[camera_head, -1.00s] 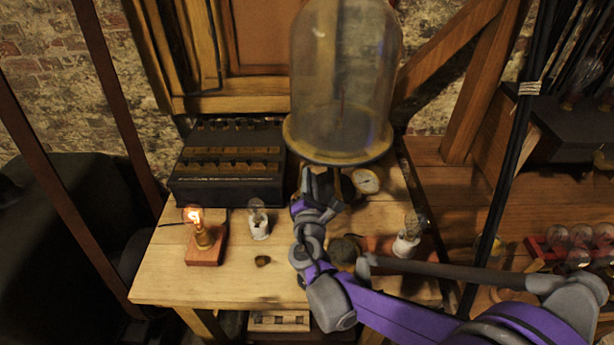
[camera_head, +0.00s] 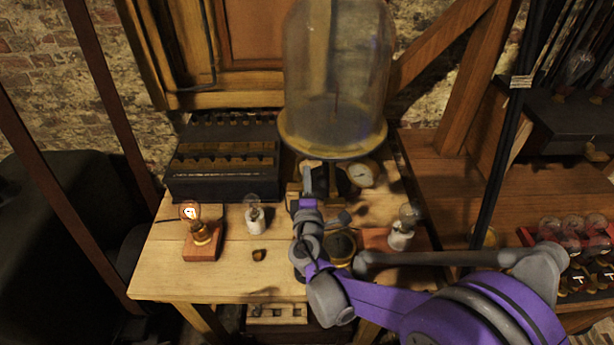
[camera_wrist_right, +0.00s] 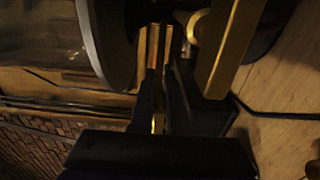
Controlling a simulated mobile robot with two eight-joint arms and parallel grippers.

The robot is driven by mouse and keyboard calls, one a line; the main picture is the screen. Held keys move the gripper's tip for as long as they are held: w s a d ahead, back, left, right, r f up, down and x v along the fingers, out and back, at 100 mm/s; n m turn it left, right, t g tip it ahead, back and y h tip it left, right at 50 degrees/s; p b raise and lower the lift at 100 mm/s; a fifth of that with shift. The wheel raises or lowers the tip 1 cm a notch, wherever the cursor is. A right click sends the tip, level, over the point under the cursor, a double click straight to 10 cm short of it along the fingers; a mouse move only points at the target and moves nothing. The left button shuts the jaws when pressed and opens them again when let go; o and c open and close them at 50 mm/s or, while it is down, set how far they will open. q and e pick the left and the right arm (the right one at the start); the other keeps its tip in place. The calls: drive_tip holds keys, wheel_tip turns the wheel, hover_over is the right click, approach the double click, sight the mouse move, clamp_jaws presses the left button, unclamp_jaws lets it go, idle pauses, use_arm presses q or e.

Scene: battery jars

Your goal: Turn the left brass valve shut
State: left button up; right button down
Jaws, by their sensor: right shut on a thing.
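My right gripper (camera_head: 308,178) reaches in under the front of the glass bell jar (camera_head: 335,75) on its brass-rimmed plate. In the right wrist view its two dark fingers (camera_wrist_right: 166,68) are close together on a narrow brass piece (camera_wrist_right: 153,45), which I take to be the left brass valve's handle. In the head view my gripper and wrist hide most of the valve, so how far it is turned cannot be told. My left gripper is not in view.
A round gauge (camera_head: 361,174) stands just right of my gripper. A lit bulb (camera_head: 191,213), an unlit bulb (camera_head: 255,214) and another bulb (camera_head: 404,228) stand on the table. A black battery box (camera_head: 225,172) is behind.

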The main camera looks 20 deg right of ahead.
idle(0.4)
drive_tip(key=c, duration=0.9)
unclamp_jaws()
drive_tip(key=shift+s, duration=0.1)
drive_tip(key=v, duration=1)
drive_tip(key=shift+s, duration=0.3)
drive_tip(key=shift+a, duration=0.1)
